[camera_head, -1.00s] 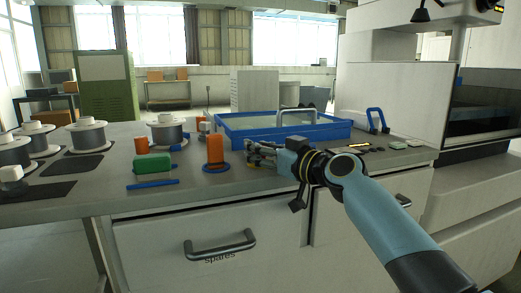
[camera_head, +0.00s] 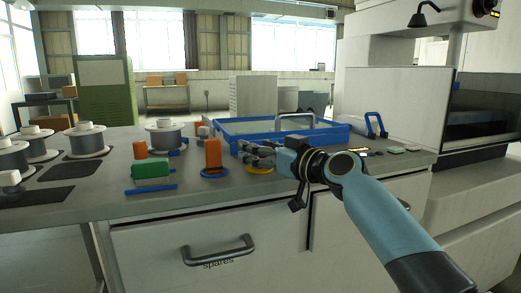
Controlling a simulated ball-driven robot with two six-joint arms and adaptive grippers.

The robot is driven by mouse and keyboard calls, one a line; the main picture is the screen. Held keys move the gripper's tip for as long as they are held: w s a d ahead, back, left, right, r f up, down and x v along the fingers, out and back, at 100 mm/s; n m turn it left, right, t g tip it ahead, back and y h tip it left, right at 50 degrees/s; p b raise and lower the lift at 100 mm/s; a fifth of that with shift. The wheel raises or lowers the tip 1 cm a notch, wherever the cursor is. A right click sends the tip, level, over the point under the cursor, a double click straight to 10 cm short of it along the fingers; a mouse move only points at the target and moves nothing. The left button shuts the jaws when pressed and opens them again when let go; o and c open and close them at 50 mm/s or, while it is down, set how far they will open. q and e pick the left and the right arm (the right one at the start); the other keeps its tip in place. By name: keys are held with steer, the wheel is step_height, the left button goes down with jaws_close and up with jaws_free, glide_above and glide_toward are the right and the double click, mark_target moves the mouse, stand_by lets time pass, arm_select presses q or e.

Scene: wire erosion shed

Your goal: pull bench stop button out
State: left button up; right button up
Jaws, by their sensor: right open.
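My left gripper is not in view.
A blue tray (camera_head: 340,135) stands behind the gripper. A green block (camera_head: 151,169), a blue bar (camera_head: 151,189) and several wire spools (camera_head: 166,134) are further left. A drawer (camera_head: 150,240) is below.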

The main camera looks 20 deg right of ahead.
steer(key=v, duration=1.2)
